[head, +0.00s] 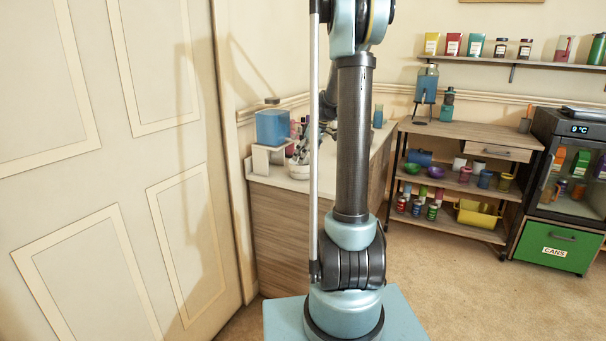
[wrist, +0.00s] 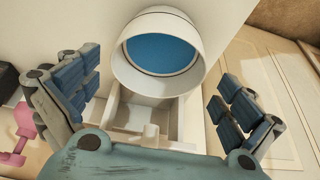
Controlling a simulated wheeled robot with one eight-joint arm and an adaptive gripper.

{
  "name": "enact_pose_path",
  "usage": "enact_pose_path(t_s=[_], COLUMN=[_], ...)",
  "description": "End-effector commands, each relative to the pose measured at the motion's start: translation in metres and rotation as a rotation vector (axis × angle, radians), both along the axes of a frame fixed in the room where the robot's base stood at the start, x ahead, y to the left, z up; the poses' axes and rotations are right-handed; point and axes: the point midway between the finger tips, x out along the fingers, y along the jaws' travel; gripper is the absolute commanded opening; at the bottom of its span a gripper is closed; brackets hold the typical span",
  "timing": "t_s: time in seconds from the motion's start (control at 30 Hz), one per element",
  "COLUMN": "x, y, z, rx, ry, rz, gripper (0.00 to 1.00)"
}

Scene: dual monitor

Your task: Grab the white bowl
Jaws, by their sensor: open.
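A round white bowl (wrist: 158,55) with a blue inside shows at the top centre of the wrist view. My gripper (wrist: 155,83) is open, with one blue-padded finger at the left and one at the right. The bowl lies ahead of the gap between the fingers, and neither finger appears to touch it. In the head view, my arm hides much of the counter spot where my gripper is. A small whitish shape beside the arm there may be the bowl, but I cannot tell.
A pink object (wrist: 22,130) is at the left edge. A shelf cart (head: 470,145) stands to the right.

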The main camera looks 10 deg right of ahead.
Motion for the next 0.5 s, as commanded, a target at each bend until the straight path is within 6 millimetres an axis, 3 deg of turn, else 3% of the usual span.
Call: enact_pose_path(t_s=[0.23,0.5], x=[0.01,0.01], y=[0.012,0.013], z=[-0.028,-0.031], rx=[0.0,0.0], ry=[0.0,0.0], rz=[0.001,0.0], gripper=[1.0,0.98])
